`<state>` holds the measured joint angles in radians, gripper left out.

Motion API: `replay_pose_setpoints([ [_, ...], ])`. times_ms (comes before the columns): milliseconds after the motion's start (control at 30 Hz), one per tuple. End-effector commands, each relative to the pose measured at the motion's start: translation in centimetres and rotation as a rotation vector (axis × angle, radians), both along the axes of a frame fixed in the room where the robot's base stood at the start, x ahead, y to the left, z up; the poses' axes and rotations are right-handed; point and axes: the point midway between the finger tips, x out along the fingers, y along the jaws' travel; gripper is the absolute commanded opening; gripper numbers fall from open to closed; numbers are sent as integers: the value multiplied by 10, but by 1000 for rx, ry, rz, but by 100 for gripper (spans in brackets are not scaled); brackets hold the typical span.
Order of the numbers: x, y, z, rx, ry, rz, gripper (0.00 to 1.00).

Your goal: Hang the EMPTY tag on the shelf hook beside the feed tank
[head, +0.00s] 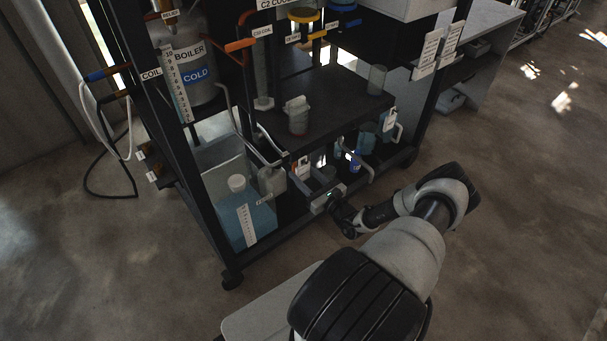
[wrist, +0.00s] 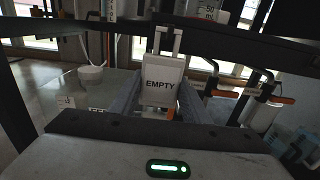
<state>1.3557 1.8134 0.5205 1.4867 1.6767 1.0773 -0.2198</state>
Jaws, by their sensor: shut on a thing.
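The white EMPTY tag (wrist: 161,72) is upright between the fingers of my gripper (wrist: 160,100) in the wrist view, its lettering facing the camera. My gripper is shut on its lower part. The tag's pale loop stands up in front of a dark shelf bar (wrist: 235,43); I cannot tell whether it touches a hook. In the head view my gripper (head: 314,186) reaches the rack's lower front, with a small white tag (head: 303,166) at its tip. A blue tank with a white scale (head: 262,222), likely the feed tank, stands to the left. I cannot make out the shelf hook.
A black rack shelf (head: 335,95) lies above my gripper and holds a beaker (head: 297,118). The boiler (head: 190,70) is at the upper left. Another white tag (head: 389,119) hangs at the shelf's right end. Open floor (head: 510,200) lies to the right.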

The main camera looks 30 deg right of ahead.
Motion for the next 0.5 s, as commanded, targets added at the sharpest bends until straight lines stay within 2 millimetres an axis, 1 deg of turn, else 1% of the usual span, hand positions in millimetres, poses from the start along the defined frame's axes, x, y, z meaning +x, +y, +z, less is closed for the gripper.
replay_pose_setpoints([
  [300,0,0,1,0,0,0,0],
  [333,0,0,1,0,0,0,44],
  [433,0,0,1,0,0,0,61],
  [467,0,0,1,0,0,0,64],
  [500,0,0,1,0,0,0,64],
])
